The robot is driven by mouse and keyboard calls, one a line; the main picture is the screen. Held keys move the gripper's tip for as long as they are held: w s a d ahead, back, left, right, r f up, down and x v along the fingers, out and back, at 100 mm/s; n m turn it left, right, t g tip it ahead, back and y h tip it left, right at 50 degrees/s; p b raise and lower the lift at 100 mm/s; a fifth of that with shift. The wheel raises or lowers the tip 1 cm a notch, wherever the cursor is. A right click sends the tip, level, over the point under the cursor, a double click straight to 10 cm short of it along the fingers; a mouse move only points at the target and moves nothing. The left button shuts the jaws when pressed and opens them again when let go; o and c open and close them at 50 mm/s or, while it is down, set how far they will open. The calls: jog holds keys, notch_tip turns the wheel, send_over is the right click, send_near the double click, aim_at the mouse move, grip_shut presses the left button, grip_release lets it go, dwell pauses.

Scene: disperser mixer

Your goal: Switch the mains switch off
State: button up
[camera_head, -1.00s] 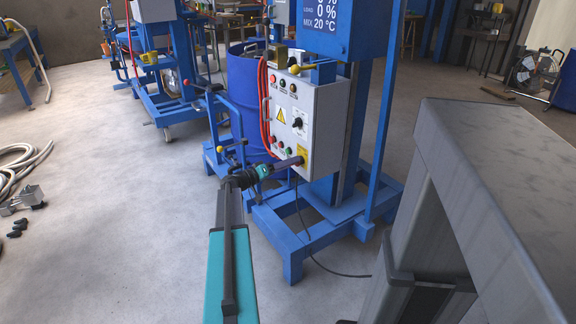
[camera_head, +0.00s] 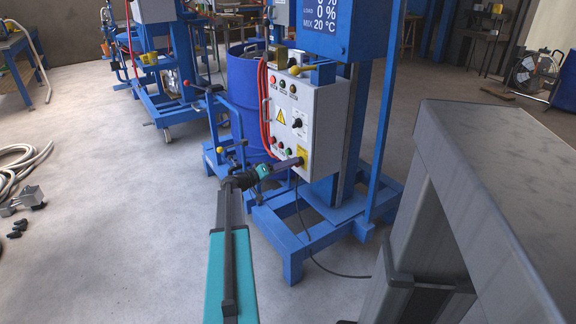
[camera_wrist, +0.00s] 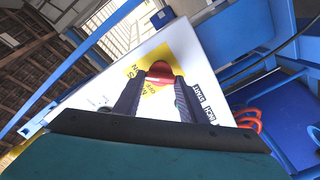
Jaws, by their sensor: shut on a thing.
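The mains switch is a red knob (camera_wrist: 158,72) on a yellow plate (camera_wrist: 142,66) on the panel face in the wrist view. In the head view the yellow plate (camera_head: 303,155) sits at the lower right of the grey control box (camera_head: 325,120). My gripper (camera_wrist: 160,80) reaches the panel with its two dark fingers on either side of the red knob and is shut on it. In the head view my gripper (camera_head: 297,162) is at the yellow plate and hides the knob. The knob's exact angle is hard to read.
The box also carries several buttons, a black selector (camera_head: 297,123) and a red cable (camera_head: 263,105) at its left. A blue machine frame (camera_head: 292,235) stands below, with a blue drum (camera_head: 247,95) behind. A grey structure (camera_head: 500,180) fills the right.

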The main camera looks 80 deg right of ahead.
jog(key=shift+a+f+n+p, duration=0.1)
jog(key=shift+f+n+p, duration=0.1)
jog(key=shift+n+p, duration=3.15)
jog(key=shift+f+n+p, duration=0.15)
jog(key=shift+n+p, duration=1.15)
jog(key=shift+n, duration=3.95)
jog(key=o, duration=1.1)
jog(key=shift+c, duration=0.2)
jog(key=v, duration=1.3)
jog(key=shift+w+a, duration=0.3)
